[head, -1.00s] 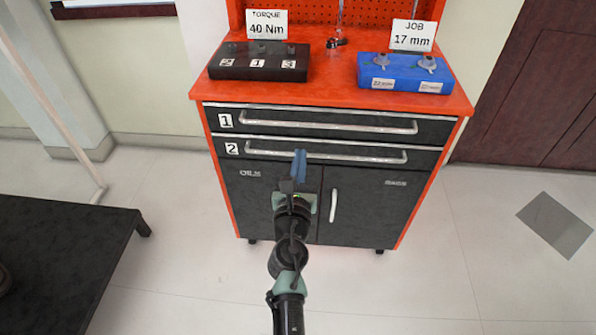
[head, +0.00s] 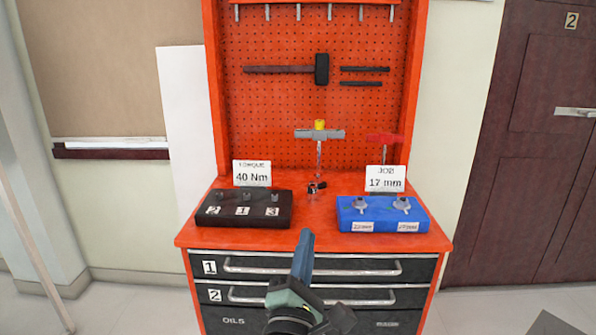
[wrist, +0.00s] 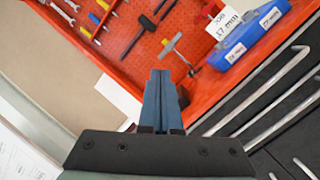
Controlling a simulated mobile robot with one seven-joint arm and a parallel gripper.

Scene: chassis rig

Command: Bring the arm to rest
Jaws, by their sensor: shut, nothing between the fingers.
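My gripper (head: 305,245) shows at the bottom middle of the head view, in front of the drawers of the orange tool cabinet (head: 190,238). Its blue fingers are together and point up toward the worktop. In the wrist view my gripper (wrist: 158,80) also shows its fingers closed, with nothing between them. The fingertips appear in front of the worktop edge, and I cannot tell how far they are from it.
A black socket block (head: 243,209) and a blue tray (head: 383,216) stand on the worktop. A T-handled tool (head: 319,135) stands between them, behind. Drawer handles (head: 312,267) protrude in front. A door (head: 530,150) is at right.

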